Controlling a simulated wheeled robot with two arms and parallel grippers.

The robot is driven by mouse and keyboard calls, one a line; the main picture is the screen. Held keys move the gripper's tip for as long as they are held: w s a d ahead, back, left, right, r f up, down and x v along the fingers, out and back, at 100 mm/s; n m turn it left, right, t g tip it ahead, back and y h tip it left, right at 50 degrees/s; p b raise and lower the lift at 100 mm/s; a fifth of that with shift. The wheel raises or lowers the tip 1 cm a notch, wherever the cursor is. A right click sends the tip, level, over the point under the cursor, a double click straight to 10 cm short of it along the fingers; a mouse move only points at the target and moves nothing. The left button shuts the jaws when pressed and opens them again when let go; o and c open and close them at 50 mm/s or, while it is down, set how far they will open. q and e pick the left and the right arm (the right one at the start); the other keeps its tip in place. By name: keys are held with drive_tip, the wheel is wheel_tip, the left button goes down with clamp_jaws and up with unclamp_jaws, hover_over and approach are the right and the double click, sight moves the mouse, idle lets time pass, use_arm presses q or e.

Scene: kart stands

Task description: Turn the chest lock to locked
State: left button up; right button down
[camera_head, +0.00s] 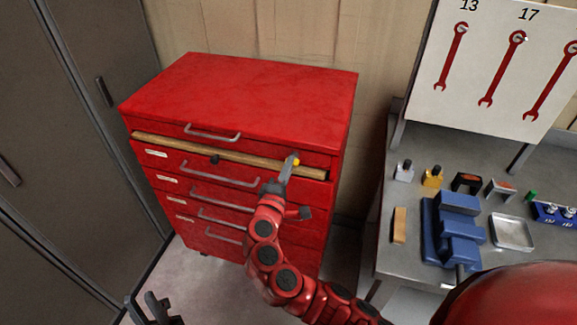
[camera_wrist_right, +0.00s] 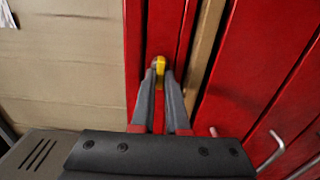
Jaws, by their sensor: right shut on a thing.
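The red tool chest (camera_head: 240,90) stands against the back wall, with drawers and grey handles on its front. A small yellow lock piece (camera_head: 296,161) is at the upper right of its front. My right gripper (camera_head: 291,162) reaches up to it. In the right wrist view, the fingertips of the right gripper (camera_wrist_right: 161,70) are closed on the yellow lock piece (camera_wrist_right: 160,64), against the red front. The fingers hide part of the lock, so I cannot read its setting. My left gripper (camera_head: 147,306) is low at the left, with its fingers apart and empty.
A wooden strip (camera_head: 230,154) runs across the chest front below the top handle. A grey workbench (camera_head: 390,262) with a blue vise (camera_head: 458,225) stands at the right, under a wrench board (camera_head: 490,95). Dark lockers (camera_head: 75,130) stand at the left.

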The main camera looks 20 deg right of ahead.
idle(0.3)
drive_tip(key=c, duration=0.9)
unclamp_jaws()
drive_tip(key=shift+s+a, duration=0.1)
drive_tip(key=b+v, duration=0.3)
drive_tip(key=v, duration=1.4)
drive_tip(key=shift+s+a, duration=0.1)
